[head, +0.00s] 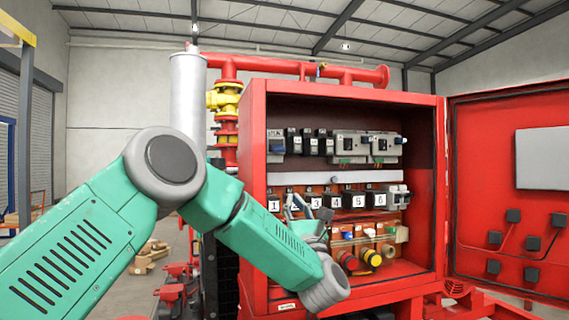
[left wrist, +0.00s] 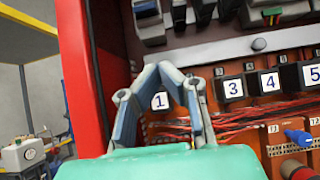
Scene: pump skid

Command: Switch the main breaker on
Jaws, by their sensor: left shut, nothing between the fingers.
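The open red cabinet (head: 258,180) holds two rows of breakers. The lower row has black units with white number labels, among them breaker 1 (head: 273,205), breaker 3 (head: 316,202) and breaker 6 (head: 382,199). I cannot tell which unit is the main breaker. My left gripper (head: 297,203) is in front of the lower row's left part, partly covering breaker 2. In the left wrist view, my left gripper (left wrist: 165,72) is shut and empty, its fingertips together. Label 1 (left wrist: 159,101) shows between the finger links, and label 3 (left wrist: 233,88) is to their right. My right gripper is out of view.
The upper row has black modules (head: 310,142) and larger grey units (head: 350,146). Red wires (left wrist: 230,122) and terminals run below the lower row. The red door (head: 500,180) stands open at right. The cabinet's left wall (left wrist: 82,70) is close to my left gripper.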

